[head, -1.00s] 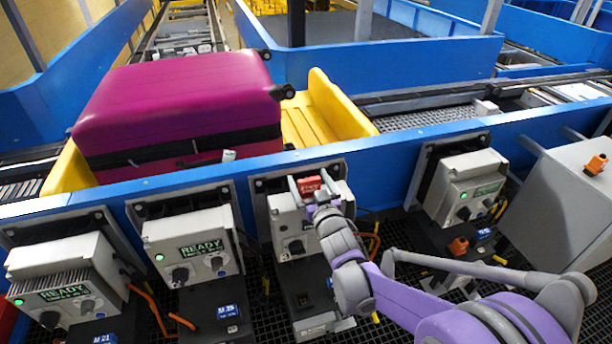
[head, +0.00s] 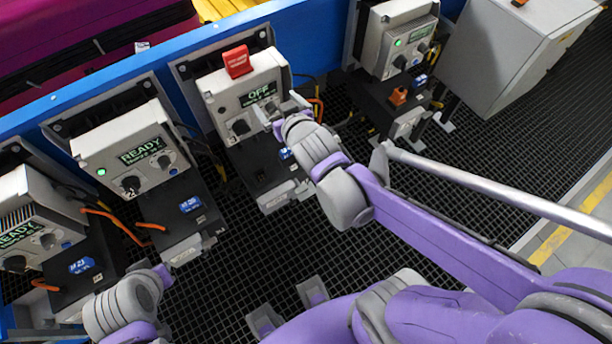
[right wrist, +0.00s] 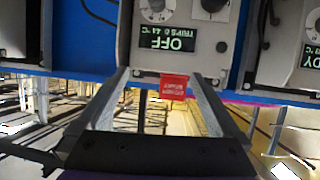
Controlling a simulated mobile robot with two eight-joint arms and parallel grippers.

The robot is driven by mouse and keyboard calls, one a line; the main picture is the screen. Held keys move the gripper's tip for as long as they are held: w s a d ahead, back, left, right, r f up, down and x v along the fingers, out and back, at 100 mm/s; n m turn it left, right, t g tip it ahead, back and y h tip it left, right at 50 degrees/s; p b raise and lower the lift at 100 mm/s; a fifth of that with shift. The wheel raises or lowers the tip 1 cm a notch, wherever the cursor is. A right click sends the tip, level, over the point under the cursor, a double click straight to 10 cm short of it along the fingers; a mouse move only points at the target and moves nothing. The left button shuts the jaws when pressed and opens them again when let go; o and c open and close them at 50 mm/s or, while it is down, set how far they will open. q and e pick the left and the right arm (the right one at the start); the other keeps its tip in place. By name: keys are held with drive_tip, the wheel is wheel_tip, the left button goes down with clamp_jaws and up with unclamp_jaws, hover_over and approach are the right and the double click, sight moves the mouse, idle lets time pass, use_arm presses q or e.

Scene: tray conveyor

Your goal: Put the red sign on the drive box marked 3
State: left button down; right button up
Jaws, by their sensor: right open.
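The red sign (head: 237,62) stands at the top edge of a grey drive box (head: 215,88) whose display reads OFF. The box's blue tag is partly hidden by my right arm, and I cannot read its number. My right gripper (head: 280,108) is open, in front of the box's lower right face, clear of the sign. In the right wrist view, the red sign (right wrist: 174,86) shows upside down beyond the spread fingers (right wrist: 160,77), with nothing held between them. My left arm shows at bottom left; its fingertips cannot be made out clearly.
Two drive boxes reading READY (head: 130,150) stand to the left, and another box (head: 398,42) to the right. A large grey cabinet (head: 490,50) stands at right. A blue conveyor wall (head: 100,82) runs behind. Dark grating (head: 270,245) covers the floor.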

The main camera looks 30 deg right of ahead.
drive_tip(key=s+a+f+g, duration=0.1)
drive_tip(key=s+f+g, duration=0.1)
drive_tip(key=s, duration=0.4)
drive_tip(key=s+f+g+y, duration=0.1)
drive_tip(key=s+f+g, duration=0.2)
drive_tip(key=s, duration=0.3)
drive_tip(key=s+a+f+g, duration=0.1)
drive_tip(key=s+f+g, duration=0.2)
drive_tip(key=s, duration=0.4)
drive_tip(key=shift+a+f+n, duration=0.25)
drive_tip(key=shift+a+n, duration=0.1)
drive_tip(key=shift+n, duration=0.05)
drive_tip(key=shift+r, duration=0.1)
drive_tip(key=shift+w+r+p, duration=0.2)
drive_tip(key=shift+r+p, duration=0.15)
